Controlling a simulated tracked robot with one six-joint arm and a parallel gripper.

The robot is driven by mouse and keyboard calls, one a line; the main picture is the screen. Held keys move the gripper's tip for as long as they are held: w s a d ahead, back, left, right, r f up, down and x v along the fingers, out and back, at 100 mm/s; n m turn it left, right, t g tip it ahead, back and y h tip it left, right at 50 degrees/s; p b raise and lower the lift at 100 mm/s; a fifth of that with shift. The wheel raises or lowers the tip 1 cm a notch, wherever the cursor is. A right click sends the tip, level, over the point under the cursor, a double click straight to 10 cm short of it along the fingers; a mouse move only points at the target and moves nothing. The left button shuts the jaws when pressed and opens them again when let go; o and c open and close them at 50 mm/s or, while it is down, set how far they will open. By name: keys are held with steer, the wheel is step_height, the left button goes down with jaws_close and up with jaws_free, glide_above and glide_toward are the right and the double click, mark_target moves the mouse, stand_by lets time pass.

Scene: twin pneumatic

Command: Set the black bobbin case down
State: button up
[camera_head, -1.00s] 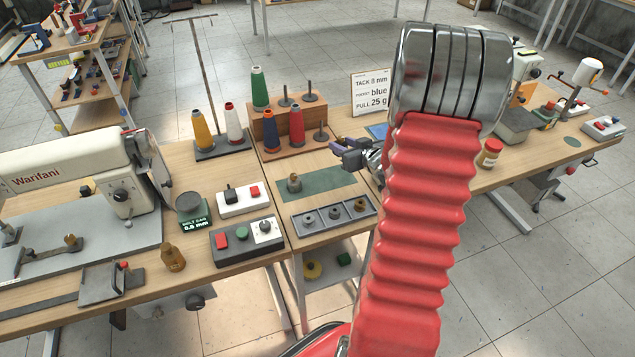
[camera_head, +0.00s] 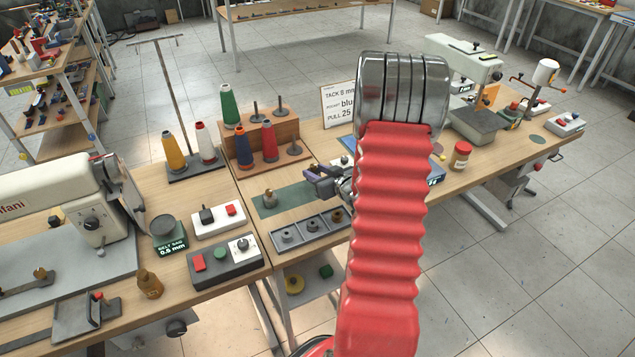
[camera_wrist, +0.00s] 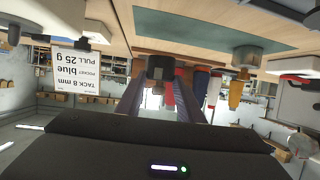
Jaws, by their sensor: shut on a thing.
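My gripper (camera_head: 318,180) is above the bench by the green mat (camera_head: 298,196), with the compartment tray (camera_head: 272,237) below it in the picture. In the wrist view, which is upside down, my gripper (camera_wrist: 170,92) is shut on a small dark thing (camera_wrist: 160,66), taken to be the black bobbin case. It sits between the purplish fingers, and its details are too small to tell. The green mat (camera_wrist: 205,44) lies beyond it, with a brass-topped piece (camera_wrist: 246,56) standing on it. In the head view the held case cannot be made out clearly.
A thread rack (camera_head: 284,135) with cones and a sign (camera_head: 338,104) stand behind the mat. A control box (camera_head: 225,262) and sewing machine (camera_head: 60,190) are left. A red-lidded jar (camera_head: 461,155) stands right.

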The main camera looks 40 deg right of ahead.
steer(key=shift+f, duration=0.1)
steer(key=shift+f, duration=1.95)
steer(key=shift+f, duration=0.1)
steer(key=o, duration=1.2)
steer(key=shift+c, duration=0.2)
steer(key=v, duration=1.2)
steer(key=shift+r, duration=0.25)
